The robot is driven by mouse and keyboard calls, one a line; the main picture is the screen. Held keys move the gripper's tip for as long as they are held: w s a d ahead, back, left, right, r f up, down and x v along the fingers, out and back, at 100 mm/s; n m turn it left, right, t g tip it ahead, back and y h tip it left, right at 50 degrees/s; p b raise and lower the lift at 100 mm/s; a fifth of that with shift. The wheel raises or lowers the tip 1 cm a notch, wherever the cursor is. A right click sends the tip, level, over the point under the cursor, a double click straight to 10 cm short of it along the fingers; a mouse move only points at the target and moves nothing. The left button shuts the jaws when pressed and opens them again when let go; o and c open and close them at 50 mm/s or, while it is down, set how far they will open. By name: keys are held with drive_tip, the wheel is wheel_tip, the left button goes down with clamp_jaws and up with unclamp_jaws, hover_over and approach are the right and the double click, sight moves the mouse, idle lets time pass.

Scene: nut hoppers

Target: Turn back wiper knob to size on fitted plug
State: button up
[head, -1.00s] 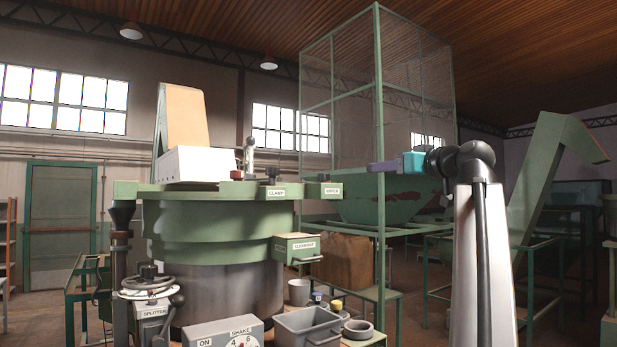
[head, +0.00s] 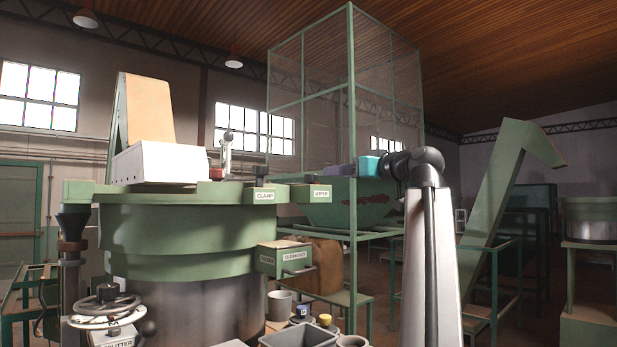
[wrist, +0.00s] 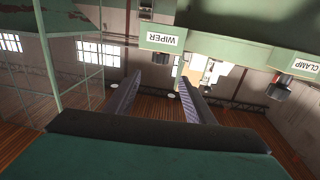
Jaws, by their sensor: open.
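The wiper block (head: 318,192), a green arm end with a WIPER label, sticks out from the right of the green hopper rim. A small dark knob (head: 309,179) seems to sit on top of it. In the wrist view, which is upside down, the WIPER label (wrist: 161,40) shows just beyond the fingertips. My gripper (head: 335,170) is open and empty, a little right of the wiper block and near its height, apparently apart from it. Its two fingers show apart in the wrist view (wrist: 160,80). I cannot make out a fitted plug or its size.
The clamp block (head: 264,195) is left of the wiper. The cleanout box (head: 285,257) juts out below. Grey bins and small blue and yellow pieces (head: 303,311) stand lower down. A mesh cage post (head: 352,240) rises behind my gripper.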

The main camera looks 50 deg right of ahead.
sight(315, 175)
drive_tip(key=shift+w, duration=0.15)
drive_tip(key=w, duration=0.4)
drive_tip(key=w+d+p, duration=0.1)
drive_tip(key=w, duration=0.3)
drive_tip(key=w+d+p, duration=0.1)
drive_tip(key=w, duration=0.3)
drive_tip(key=shift+w+r, duration=0.1)
drive_tip(key=shift+w, duration=0.05)
drive_tip(key=shift+w+d, duration=0.1)
drive_tip(key=shift+w, duration=0.4)
clamp_jaws()
